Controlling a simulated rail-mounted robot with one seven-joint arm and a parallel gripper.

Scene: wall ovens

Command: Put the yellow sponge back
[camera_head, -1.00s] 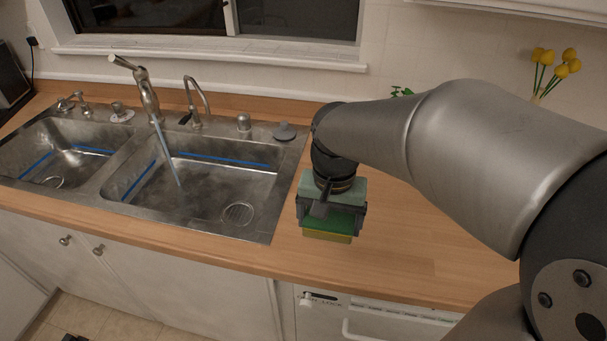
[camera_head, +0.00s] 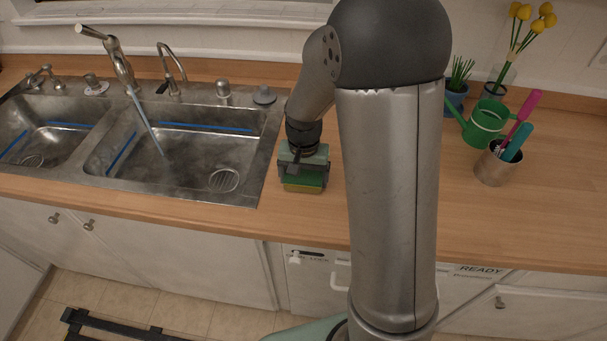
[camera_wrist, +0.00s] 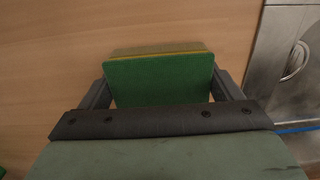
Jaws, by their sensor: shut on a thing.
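The sponge (camera_head: 303,187) has a green top layer and a yellow layer beneath. My gripper (camera_head: 303,181) is shut on it, one finger at each side. In the head view they are over the wooden counter, just right of the sink. I cannot tell whether the sponge touches the counter. In the wrist view the sponge's green face (camera_wrist: 158,82) fills the space between the fingers of my gripper (camera_wrist: 160,88), with a thin yellow edge along its far side.
The double sink (camera_head: 250,150) has its tap running into the right basin. On the right of the counter stand a green watering can (camera_head: 485,122), a metal cup (camera_head: 495,168) with coloured brushes, a potted plant (camera_head: 457,95) and yellow flowers. Bare counter lies between my arm and the cup.

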